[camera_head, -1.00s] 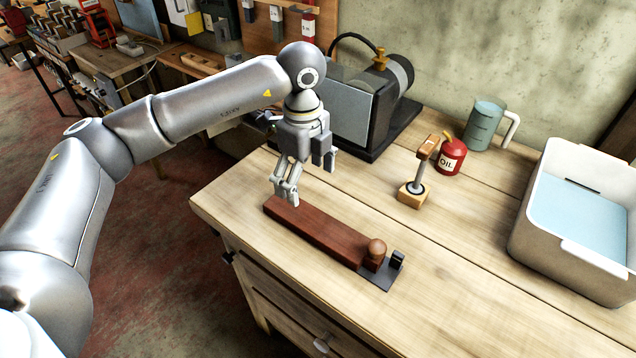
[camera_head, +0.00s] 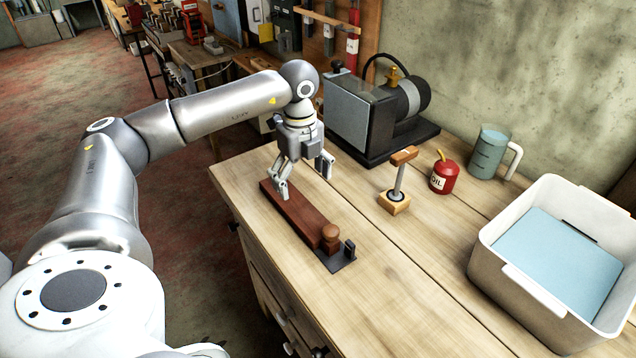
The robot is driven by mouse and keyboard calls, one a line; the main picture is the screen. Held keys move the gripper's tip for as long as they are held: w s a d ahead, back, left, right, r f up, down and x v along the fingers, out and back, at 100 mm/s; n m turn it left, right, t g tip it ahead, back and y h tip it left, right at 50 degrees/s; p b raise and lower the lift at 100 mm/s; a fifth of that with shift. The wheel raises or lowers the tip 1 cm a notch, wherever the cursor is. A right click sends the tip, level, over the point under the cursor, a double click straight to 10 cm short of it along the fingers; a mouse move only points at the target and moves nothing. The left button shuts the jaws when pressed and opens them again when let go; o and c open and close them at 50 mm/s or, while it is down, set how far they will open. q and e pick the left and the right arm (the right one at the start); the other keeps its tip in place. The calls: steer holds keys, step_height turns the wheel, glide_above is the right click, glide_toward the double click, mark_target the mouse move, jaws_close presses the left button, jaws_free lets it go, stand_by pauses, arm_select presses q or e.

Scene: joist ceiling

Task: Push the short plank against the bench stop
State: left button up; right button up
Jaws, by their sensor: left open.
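The short plank (camera_head: 293,212) is a dark reddish-brown board lying flat near the bench's left edge, with a round brown knob (camera_head: 330,231) at its near end. The bench stop (camera_head: 349,249) is a small black upright block on a dark plate (camera_head: 341,262) at that same end. I cannot tell whether the plank touches it. My left gripper (camera_head: 303,176) is open and points down at the plank's far end. One finger overlaps that end in the picture; the other is to the right of the plank. Contact is unclear. My right gripper is not in view.
A wooden-handled tool on a block (camera_head: 394,202), a red oil can (camera_head: 444,176) and a blue-grey jug (camera_head: 488,152) stand right of the plank. A grinder-like machine (camera_head: 378,110) is behind. A white tub (camera_head: 483,268) fills the right. The bench's near middle is clear.

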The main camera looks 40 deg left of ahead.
mark_target(303, 212)
arm_select(q)
steer(key=shift+a+f, duration=0.15)
steer(key=shift+f, duration=0.5)
step_height(303, 212, down, 9)
steer(key=p, duration=0.2)
steer(key=shift+p, duration=0.3)
steer(key=shift+f, duration=0.3)
steer(key=shift+c, duration=1.4)
steer(key=c, duration=1)
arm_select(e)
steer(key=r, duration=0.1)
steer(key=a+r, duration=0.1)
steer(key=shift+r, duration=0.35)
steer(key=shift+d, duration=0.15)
